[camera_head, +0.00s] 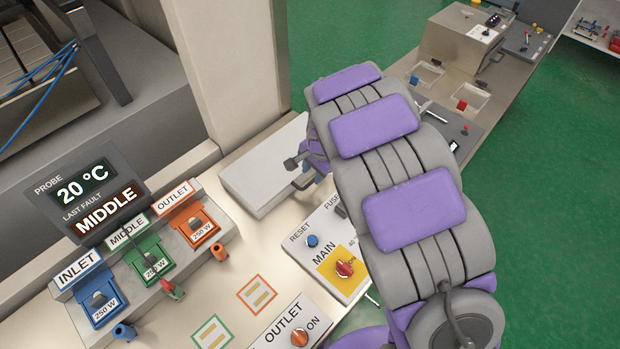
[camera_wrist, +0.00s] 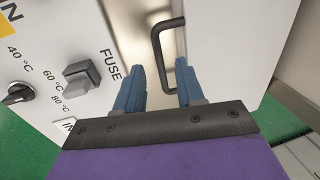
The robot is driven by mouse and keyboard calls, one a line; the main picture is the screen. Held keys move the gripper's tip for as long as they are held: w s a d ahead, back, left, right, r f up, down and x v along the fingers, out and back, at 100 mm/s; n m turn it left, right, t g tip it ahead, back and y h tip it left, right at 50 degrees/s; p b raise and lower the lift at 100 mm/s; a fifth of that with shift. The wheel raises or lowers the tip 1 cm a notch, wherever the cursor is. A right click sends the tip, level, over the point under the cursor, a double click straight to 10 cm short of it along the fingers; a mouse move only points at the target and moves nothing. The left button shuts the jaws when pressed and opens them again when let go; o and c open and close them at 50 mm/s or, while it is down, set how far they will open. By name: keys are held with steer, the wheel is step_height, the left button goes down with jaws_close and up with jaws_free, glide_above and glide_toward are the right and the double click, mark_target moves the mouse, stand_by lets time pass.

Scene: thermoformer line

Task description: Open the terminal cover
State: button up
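The terminal cover (camera_head: 262,168) looks like a pale, closed, box-shaped lid on the bench, behind the switch panel. A dark bar handle (camera_wrist: 157,45) is on its front face in the wrist view. My gripper (camera_wrist: 160,85) is at that handle with its two blue fingers apart. The lower part of the handle lies between the fingers, with gaps visible beside it. In the head view my gripper (camera_head: 304,164) is at the right end of the cover, partly hidden by my arm.
The MAIN/FUSE panel (camera_head: 325,243) with its red knob stands just in front of the cover. Blue, green and orange heater modules (camera_head: 150,255) and the probe display (camera_head: 85,190) are at left. A grey post (camera_head: 235,70) rises behind the cover.

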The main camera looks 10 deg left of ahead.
mark_target(311, 182)
step_height(311, 182, down, 3)
steer(key=shift+w+f, duration=0.1)
steer(key=shift+f, duration=0.1)
steer(key=shift+w+a+f, duration=0.1)
steer(key=shift+a+f, duration=0.15)
steer(key=shift+f, duration=0.05)
steer(key=shift+a, duration=0.25)
steer(key=shift+d, duration=0.25)
steer(key=c, duration=0.5)
jaws_close()
